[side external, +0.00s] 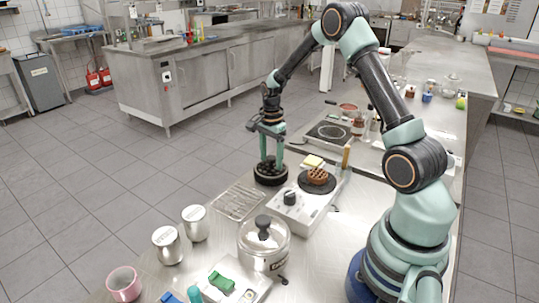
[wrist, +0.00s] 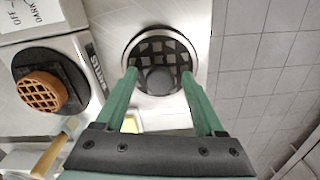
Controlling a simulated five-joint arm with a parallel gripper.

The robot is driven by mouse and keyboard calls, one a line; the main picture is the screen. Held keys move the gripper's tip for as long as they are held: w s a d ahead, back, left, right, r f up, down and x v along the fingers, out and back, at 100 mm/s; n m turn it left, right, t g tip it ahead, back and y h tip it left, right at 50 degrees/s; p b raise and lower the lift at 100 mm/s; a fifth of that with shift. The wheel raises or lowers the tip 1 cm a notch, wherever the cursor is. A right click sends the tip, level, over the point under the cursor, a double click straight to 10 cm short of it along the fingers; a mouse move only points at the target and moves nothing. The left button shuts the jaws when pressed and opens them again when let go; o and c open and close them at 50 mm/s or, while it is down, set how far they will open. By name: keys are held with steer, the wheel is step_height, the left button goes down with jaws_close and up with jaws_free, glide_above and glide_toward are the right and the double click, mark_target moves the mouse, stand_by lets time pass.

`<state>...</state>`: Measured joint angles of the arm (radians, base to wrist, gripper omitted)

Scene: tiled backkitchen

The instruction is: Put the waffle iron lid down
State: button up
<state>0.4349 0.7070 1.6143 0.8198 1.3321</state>
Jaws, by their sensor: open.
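The waffle iron lid (side external: 270,181) is a round black disc with a raised grid, a pale rim and a dark round knob. It appears to lie flat on the steel counter, left of the waffle iron (side external: 301,211); it also shows in the wrist view (wrist: 156,43). My gripper (side external: 271,163) points down over the lid. Its green fingers are open, one on each side of the knob in the wrist view (wrist: 158,76); whether they touch the lid I cannot tell. A brown waffle (side external: 318,175) lies on the iron's uncovered black plate (wrist: 79,80).
A yellow block (side external: 314,161) and a wooden handle (side external: 346,157) are behind the iron. A hotplate (side external: 330,132) stands farther back. The counter edge is close beside the lid.

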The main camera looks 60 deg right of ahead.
mark_target(271, 157)
step_height(271, 157, up, 12)
steer(key=s+a+r+n+t, duration=0.3)
steer(key=s+a+r+n, duration=0.2)
steer(key=a+r+n, duration=0.5)
steer(key=s+a+f+n+t, duration=0.1)
steer(key=s+a+n+t, duration=0.1)
steer(key=s+a+n, duration=0.6)
steer(key=shift+s+a+f+n+t, duration=0.15)
steer(key=shift+s+a+n+t, duration=0.15)
steer(key=shift+a+n, duration=0.65)
